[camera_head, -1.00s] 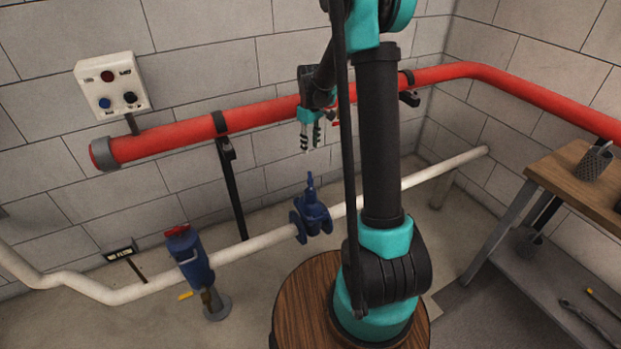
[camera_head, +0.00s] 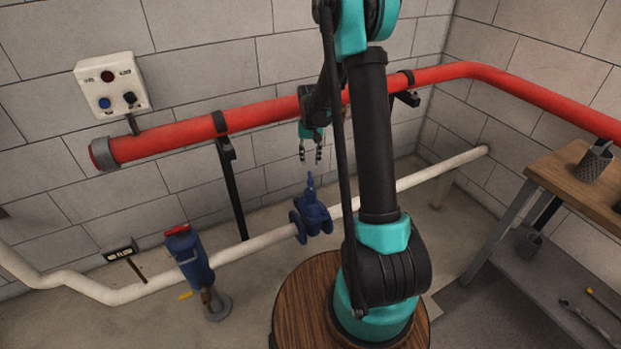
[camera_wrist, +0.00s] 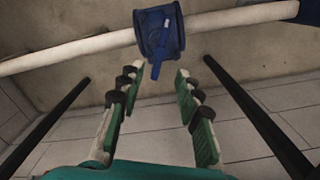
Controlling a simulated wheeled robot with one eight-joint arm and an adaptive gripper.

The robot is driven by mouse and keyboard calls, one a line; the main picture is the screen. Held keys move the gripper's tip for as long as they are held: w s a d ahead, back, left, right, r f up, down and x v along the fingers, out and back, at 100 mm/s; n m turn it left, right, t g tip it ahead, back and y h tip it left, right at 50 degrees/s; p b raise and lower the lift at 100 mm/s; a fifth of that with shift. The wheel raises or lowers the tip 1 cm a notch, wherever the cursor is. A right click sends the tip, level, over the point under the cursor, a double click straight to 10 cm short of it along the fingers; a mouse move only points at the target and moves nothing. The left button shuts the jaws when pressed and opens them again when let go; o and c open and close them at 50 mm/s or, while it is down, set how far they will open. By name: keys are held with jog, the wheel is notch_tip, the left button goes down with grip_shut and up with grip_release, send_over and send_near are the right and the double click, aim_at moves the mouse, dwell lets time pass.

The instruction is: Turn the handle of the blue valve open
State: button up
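The blue valve (camera_head: 314,217) sits on the white pipe, with its handle (camera_head: 310,185) pointing up. My gripper (camera_head: 310,158) is above the valve, its fingers pointing down and apart from the handle. In the wrist view, my gripper (camera_wrist: 159,72) is open and empty, with a clear gap between its green fingers. The valve (camera_wrist: 158,30) shows just beyond the fingertips in that view. Its handle (camera_wrist: 160,58) points toward the gap between them. No contact shows.
A red pipe (camera_head: 260,113) runs along the wall behind my gripper. The white pipe (camera_head: 265,240) runs low along the wall. A blue post with a red top (camera_head: 190,258) stands left of the valve. A wooden-topped workbench (camera_head: 560,165) is at right.

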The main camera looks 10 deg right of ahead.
aim_at(311, 180)
notch_tip(311, 180, down, 10)
jog(key=shift+r, duration=0.1)
dwell(0.4)
grip_shut()
